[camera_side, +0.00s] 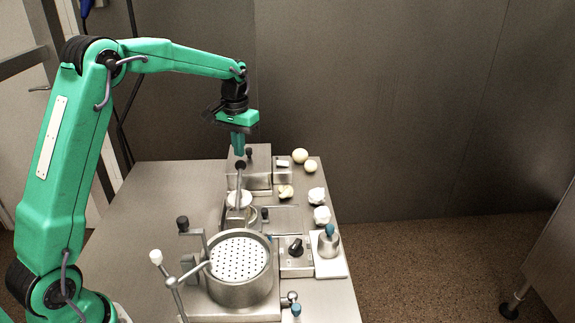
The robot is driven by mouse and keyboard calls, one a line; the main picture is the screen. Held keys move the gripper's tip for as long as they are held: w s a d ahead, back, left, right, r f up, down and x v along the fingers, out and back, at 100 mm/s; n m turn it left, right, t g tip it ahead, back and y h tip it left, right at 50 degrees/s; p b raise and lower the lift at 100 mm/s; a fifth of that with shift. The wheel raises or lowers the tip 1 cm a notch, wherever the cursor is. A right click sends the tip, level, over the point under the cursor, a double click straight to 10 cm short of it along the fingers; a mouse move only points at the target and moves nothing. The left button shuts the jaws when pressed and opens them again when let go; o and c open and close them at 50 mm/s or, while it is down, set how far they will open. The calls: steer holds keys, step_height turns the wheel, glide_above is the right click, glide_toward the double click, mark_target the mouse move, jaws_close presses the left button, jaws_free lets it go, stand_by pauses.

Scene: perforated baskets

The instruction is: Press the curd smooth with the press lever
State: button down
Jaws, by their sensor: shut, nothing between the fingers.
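My gripper (238,152) points straight down over the back part of the steel table, with its fingers shut and empty. Its tips are right above or at the black knob (240,165) of an upright metal rod; I cannot tell whether they touch. Below the rod is a white round piece (238,199) at a small metal ring; whether it is curd or a press plate is unclear. A round metal pot (243,292) in front holds a white perforated disc (239,259). A lever with a black knob (183,223) and one with a white knob (156,257) stand left of the pot.
A steel box (257,160) stands behind the rod. Pale balls (300,156) and white lumps (317,196) lie along the right edge. A metal weight-like piece (328,241) stands on a white plate. The table's left side (150,205) is clear.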

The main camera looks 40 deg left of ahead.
steer(key=shift+f, duration=2.2)
steer(key=shift+r, duration=0.1)
stand_by(0.5)
steer(key=shift+r, duration=2.2)
steer(key=shift+f, duration=2.1)
steer(key=shift+r, duration=2.1)
